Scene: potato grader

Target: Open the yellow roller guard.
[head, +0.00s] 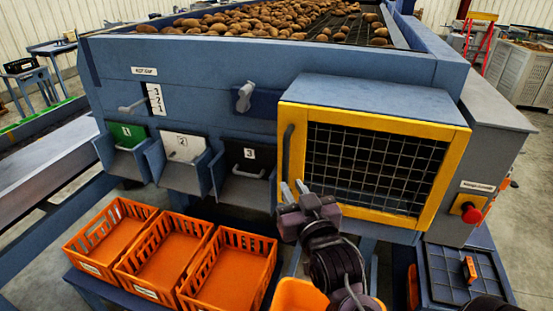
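The yellow roller guard (436,183) is a yellow frame with dark wire mesh on the front of the blue housing at the right. It looks shut, flush with the housing. Its grey upright handle (287,150) is on its left edge. My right gripper (293,187) is just below the lower end of the handle, its two fingers pointing up with a small gap between them. It looks open and empty; I cannot tell whether a finger touches the handle. My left gripper is not in view.
Orange crates (210,287) stand in a row at lower left, below numbered chutes (183,146). A red stop button (472,213) is right of the guard. A dark lidded box (455,273) stands at lower right. Potatoes (262,18) lie on top of the machine.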

